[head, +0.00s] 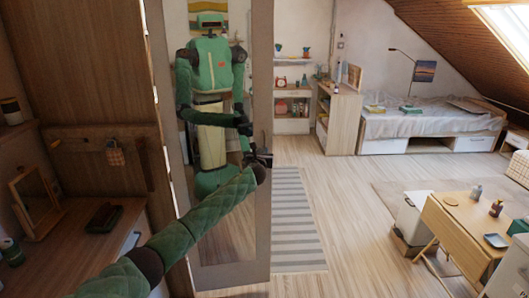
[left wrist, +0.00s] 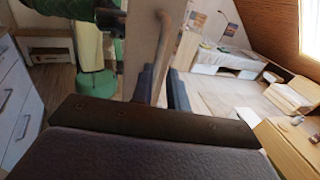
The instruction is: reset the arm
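My left arm reaches in from the lower left in the head view, and my left gripper (head: 262,157) is at the edge of a tall mirrored door (head: 262,225). In the left wrist view, the two dark fingers of the left gripper (left wrist: 161,90) stand apart, with the door's metal handle (left wrist: 164,55) between them. A gap shows beside the handle, so the fingers look open around it; touch cannot be told. My reflection (head: 210,75) shows in the mirror. My right gripper is not in view.
A wooden desk (head: 75,250) with a small framed mirror (head: 35,200) stands at left. A striped rug (head: 295,220) lies right of the door. A wooden table (head: 465,225) stands at lower right, a bed (head: 430,122) at the back. The middle floor is clear.

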